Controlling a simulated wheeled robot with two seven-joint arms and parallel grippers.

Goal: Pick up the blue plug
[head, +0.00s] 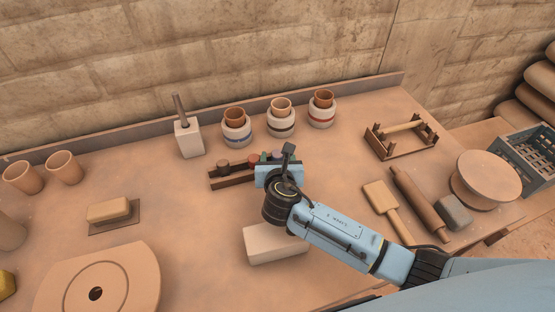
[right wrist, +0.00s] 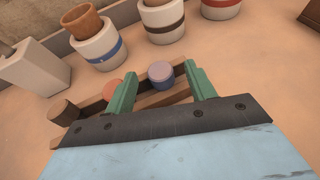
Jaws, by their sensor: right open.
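The blue plug (right wrist: 160,73) stands in a dark wooden rack (right wrist: 92,103), between the two green fingers of my right gripper (right wrist: 159,68) in the right wrist view. The jaws are open, one finger on each side of the plug, with gaps visible. In the head view the right gripper (head: 276,159) is over the right end of the rack (head: 232,182) and hides part of it. A reddish plug (right wrist: 111,88) and a brown plug (right wrist: 64,111) stand further left in the rack. My left gripper is not in view.
Behind the rack stand three banded pots with blue (head: 237,131), brown (head: 281,125) and red (head: 321,117) bands, each holding a brown cup. A white block holder (head: 189,140) is left of them. A pale block (head: 274,245) lies in front, below my right arm.

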